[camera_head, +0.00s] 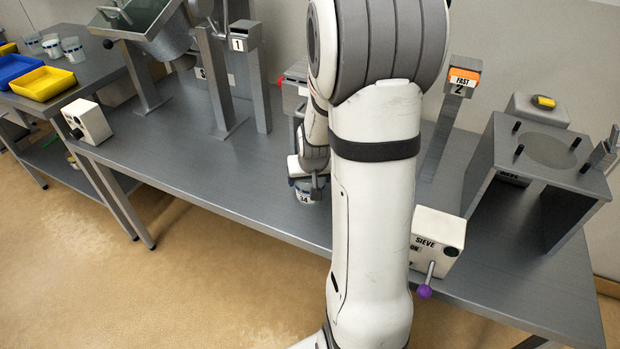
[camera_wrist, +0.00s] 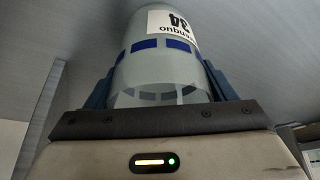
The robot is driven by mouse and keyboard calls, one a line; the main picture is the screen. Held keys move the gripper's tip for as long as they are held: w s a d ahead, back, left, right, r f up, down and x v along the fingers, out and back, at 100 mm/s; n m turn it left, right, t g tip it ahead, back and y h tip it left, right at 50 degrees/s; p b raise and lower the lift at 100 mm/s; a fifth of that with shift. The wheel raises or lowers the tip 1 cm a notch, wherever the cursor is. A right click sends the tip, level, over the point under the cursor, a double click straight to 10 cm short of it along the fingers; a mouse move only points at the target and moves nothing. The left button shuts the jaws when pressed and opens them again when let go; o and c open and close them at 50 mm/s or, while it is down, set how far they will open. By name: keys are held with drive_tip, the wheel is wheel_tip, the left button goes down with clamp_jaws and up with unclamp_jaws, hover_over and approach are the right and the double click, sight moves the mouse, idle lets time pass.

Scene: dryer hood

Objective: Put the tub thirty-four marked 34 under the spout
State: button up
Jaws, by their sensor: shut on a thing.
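Tub thirty-four (camera_head: 307,196) is a pale round tub with blue marks and a white label reading 34. In the head view it is low beside my arm, over the grey bench, and partly covered by my gripper (camera_head: 310,183). In the wrist view the tub (camera_wrist: 162,62) sits between the two dark blue fingers of my gripper (camera_wrist: 160,90), which are shut on its sides. The label looks upside down there. I cannot tell whether the tub touches the bench. The spout cannot be made out; my arm hides much of the middle of the bench.
The long grey bench (camera_head: 185,130) holds a post marked 1 (camera_head: 258,85), a post marked FAST 2 (camera_head: 447,115), a SIEVE switch box (camera_head: 437,240) and a sieve stand (camera_head: 540,150). A metal hopper (camera_head: 160,35) stands left. Yellow tray (camera_head: 43,84) and other tubs (camera_head: 73,49) are far left.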

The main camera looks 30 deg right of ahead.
drive_tip(key=o, duration=0.5)
drive_tip(key=shift+f, duration=0.2)
drive_tip(key=o, duration=0.5)
drive_tip(key=shift+r, duration=0.1)
